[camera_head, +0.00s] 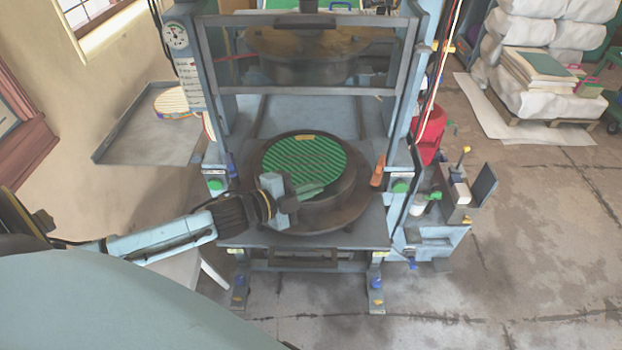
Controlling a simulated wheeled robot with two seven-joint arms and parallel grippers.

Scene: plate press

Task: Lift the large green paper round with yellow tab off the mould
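The large green paper round (304,160), with darker stripes, lies on the round dark mould (345,205) in the press. Its yellow tab (306,136) shows at the far edge. My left gripper (306,190) reaches in from the left and is over the near-left edge of the round. Its fingers point right, and part of the round's near edge is hidden behind them. I cannot tell whether the fingers touch the paper or how far apart they are. My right gripper is not in view.
The press's blue-grey posts (396,105) stand on both sides of the mould, with a glazed guard (305,75) above and behind. An orange-handled part (378,171) is close on the right. A grey tray (147,150) holding a striped round is at left.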

